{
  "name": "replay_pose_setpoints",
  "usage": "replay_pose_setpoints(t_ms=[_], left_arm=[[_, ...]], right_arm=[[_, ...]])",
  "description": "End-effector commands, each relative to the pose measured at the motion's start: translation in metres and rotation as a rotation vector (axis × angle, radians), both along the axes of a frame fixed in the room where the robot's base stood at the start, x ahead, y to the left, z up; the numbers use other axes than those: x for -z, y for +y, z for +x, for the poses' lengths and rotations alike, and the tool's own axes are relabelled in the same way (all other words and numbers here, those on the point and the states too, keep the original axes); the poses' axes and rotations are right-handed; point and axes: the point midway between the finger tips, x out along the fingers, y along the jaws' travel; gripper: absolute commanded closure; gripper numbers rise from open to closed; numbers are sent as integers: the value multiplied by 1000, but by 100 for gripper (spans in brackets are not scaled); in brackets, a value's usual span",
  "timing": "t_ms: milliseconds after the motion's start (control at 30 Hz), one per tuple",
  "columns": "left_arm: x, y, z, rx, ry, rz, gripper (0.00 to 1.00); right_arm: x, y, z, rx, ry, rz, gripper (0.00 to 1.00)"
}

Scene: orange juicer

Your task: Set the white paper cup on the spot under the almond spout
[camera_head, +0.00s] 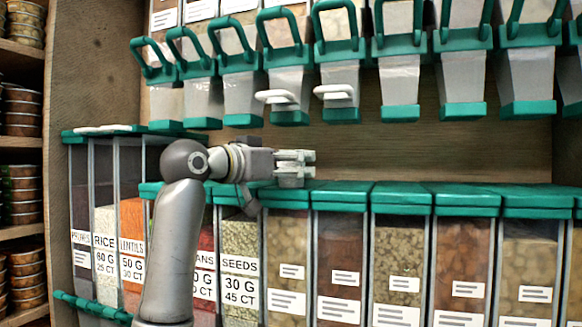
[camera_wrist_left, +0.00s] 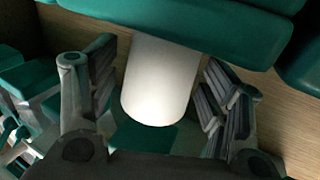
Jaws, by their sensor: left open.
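My left gripper (camera_head: 310,164) is open, in front of the gap between the upper dispensers and the lower bins. In the left wrist view a smooth white rounded thing (camera_wrist_left: 158,82) is between its spread fingers, with a gap on each side. It looks like the paper cup, and its far end is hidden behind a green part. In the head view I cannot make out the cup. I cannot tell which spout is the almond one; a row of upper dispensers (camera_head: 401,81) with green bottoms hangs above my gripper. My right gripper is not in view.
Green-lidded bins (camera_head: 400,195) stand in a row below, close under my left gripper. Two white oval parts (camera_head: 277,97) (camera_head: 334,92) stick out from the upper dispensers. The wooden back wall (camera_head: 440,150) is bare to the right. Shelves with stacked tins (camera_head: 22,190) stand at far left.

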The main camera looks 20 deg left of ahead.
Motion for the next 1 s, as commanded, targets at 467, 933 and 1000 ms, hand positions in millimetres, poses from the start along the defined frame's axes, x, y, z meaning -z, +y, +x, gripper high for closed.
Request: replay_pose_setpoints(t_ms=[467,933,1000], left_arm=[[2,41,-86,-3,-4,1,28],[1,47,-103,-1,-1,0,28],[1,47,-103,-1,-1,0,28]], right_arm=[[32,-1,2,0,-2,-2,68],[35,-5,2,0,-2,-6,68],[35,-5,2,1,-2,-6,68]])
